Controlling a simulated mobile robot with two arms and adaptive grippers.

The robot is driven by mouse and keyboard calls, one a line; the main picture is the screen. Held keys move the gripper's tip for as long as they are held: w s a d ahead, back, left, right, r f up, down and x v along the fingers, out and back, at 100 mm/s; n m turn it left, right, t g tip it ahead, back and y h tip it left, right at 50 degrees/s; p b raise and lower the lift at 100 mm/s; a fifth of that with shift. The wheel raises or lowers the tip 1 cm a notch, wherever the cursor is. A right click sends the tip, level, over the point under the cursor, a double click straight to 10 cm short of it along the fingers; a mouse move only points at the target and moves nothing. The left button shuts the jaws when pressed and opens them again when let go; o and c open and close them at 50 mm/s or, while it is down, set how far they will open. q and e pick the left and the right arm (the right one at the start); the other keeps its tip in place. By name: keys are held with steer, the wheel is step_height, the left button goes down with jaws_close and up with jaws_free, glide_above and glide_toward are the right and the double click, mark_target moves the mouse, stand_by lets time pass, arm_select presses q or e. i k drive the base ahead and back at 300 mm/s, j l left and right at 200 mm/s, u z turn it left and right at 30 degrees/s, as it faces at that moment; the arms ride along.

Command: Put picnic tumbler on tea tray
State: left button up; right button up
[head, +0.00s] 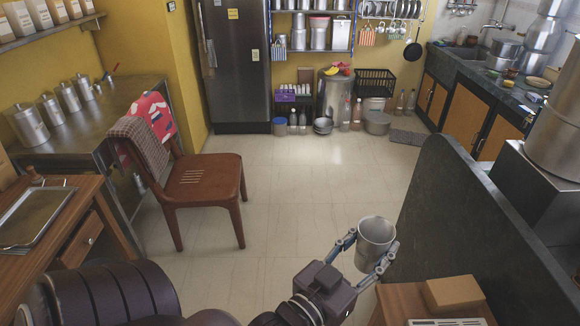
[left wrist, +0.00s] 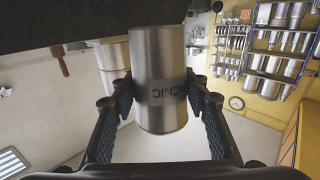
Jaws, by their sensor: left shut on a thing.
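The picnic tumbler (head: 375,232) is a steel cup with its open rim facing up, in the lower middle of the head view. My left gripper (head: 371,246) is shut on it, one finger on each side, and holds it above the floor. In the left wrist view the tumbler (left wrist: 159,70) stands between the pads of my left gripper (left wrist: 162,98), and part of its printed band reads "CNIC". A flat metal tray (head: 36,217), apparently the tea tray, lies on the wooden table at the left, well away from the gripper. My right gripper is not in view.
A brown chair (head: 205,180) with a cloth on its back stands near the wooden table (head: 75,205). A dark panel (head: 440,215) rises right of the gripper. A cardboard box (head: 453,293) sits at the lower right.

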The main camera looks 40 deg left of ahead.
mark_target(46, 216)
steer(key=i+j, duration=0.15)
steer(key=j, duration=0.25)
steer(key=i+j, duration=0.2)
steer(key=j, duration=0.2)
steer(key=i+j, duration=0.15)
steer(key=j, duration=0.3)
steer(key=i+j+u, duration=0.1)
steer(key=j, duration=0.3)
steer(key=i+j, duration=0.45)
steer(key=j, duration=0.35)
steer(key=i+j, duration=0.2)
steer(key=j, duration=0.2)
steer(key=i+j, duration=0.2)
steer(key=j, duration=0.15)
steer(key=j+u, duration=0.2)
steer(key=u, duration=3.1)
steer(key=l, duration=0.1)
